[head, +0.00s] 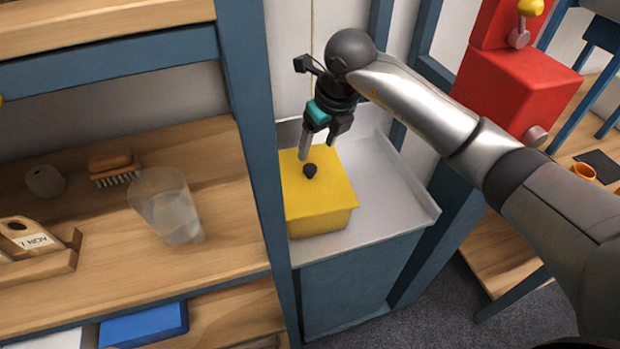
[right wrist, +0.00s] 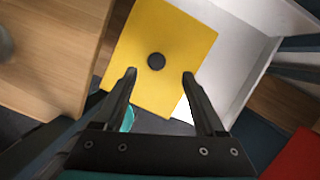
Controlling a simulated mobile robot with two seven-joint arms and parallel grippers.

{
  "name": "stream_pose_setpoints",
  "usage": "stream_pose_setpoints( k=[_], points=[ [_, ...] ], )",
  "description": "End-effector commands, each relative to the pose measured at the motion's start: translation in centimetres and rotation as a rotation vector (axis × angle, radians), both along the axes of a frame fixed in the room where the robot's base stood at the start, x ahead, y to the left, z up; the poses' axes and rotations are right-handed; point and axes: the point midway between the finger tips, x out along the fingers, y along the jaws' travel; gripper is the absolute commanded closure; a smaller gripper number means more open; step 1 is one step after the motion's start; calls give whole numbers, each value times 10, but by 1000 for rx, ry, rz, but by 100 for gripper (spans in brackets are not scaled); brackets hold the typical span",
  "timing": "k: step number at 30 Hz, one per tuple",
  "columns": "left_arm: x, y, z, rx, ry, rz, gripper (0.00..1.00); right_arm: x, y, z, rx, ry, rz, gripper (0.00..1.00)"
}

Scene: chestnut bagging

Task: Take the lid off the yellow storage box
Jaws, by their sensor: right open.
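The yellow storage box (head: 318,222) stands on a white tray-like top between blue posts. Its flat yellow lid (head: 335,184) is on the box, with a small dark round knob (head: 310,170) in the middle. My right gripper (head: 319,145) is just above the lid, near the knob, pointing down. In the right wrist view the lid (right wrist: 180,35) and knob (right wrist: 156,61) lie ahead of the open fingers (right wrist: 160,75), with nothing between the fingertips. My left gripper is not in view.
The white tray top (head: 385,190) has raised edges and free room right of the box. A blue post (head: 255,130) stands close on the left. A wooden shelf (head: 100,230) holds a clear cup (head: 168,207) and a brush (head: 114,168). A red machine (head: 515,85) stands at right.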

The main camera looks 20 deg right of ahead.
Motion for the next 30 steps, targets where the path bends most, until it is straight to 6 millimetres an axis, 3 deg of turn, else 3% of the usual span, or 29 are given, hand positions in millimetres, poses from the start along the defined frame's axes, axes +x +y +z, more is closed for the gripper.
stream_pose_setpoints(
  k=[8,18,26,30],
  points=[
    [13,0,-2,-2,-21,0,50,5,3,-23,1,0,0,28],
    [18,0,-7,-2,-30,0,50,11,11,-67,1,0,-1,28],
    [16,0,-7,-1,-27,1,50,13,11,-69,0,-1,0,28],
    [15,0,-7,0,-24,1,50,13,10,-69,0,-1,0,41]
  ],
)
